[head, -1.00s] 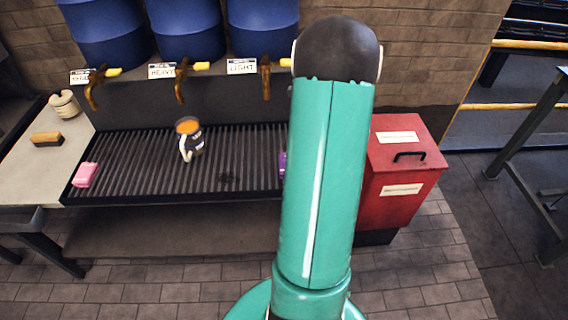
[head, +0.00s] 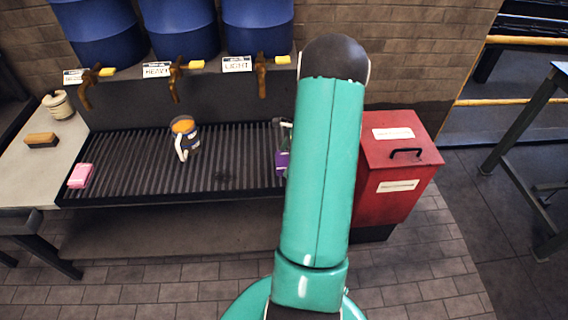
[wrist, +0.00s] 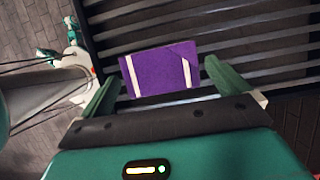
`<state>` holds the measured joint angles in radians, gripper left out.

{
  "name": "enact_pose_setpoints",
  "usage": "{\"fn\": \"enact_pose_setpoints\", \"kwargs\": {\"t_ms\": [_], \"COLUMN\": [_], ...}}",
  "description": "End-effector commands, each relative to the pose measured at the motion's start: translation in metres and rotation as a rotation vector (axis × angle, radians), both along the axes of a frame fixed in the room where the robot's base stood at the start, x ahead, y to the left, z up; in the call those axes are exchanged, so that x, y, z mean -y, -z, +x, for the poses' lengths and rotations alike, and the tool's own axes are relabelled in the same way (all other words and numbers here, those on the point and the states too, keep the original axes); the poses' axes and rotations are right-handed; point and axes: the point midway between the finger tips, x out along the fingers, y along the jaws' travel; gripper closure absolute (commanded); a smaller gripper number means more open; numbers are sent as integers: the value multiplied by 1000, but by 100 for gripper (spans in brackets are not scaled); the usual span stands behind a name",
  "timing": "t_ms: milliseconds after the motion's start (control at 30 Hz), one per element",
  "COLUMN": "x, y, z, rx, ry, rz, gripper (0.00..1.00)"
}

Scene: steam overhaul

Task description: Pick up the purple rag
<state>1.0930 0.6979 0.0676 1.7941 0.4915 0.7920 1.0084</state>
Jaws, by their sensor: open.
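The purple rag (wrist: 160,72) lies flat on the slatted black grate in the wrist view, with pale stripes near its two ends. In the head view a small part of the purple rag (head: 282,163) shows at the right end of the grate, mostly hidden behind my arm. My gripper (wrist: 160,82) is open, with one green finger on each side of the rag in the wrist view. I cannot tell how far above the rag the fingers are. In the head view my gripper is mostly hidden by my arm.
A red bin (head: 398,165) stands right of the grate. Blue barrels (head: 180,28) with taps hang above. A brush (head: 41,140) and a pale pot (head: 58,104) sit on the left counter.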

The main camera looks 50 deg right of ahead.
Motion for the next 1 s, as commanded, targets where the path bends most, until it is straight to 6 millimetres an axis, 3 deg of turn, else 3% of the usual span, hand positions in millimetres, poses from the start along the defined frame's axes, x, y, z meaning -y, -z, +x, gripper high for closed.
{"fn": "enact_pose_setpoints", "kwargs": {"t_ms": [100, 333, 533, 833, 1000], "x": [-2, -3, -3, -3, -2], "y": [10, 11, 11, 9, -2], "z": [3, 3, 3, 3, 4], "rx": [0, 0, 0, 1, 1], "ry": [1, 0, 0, 0, -1], "rz": [0, -1, -1, -2, -4], "gripper": [0, 0, 37, 37, 37]}}
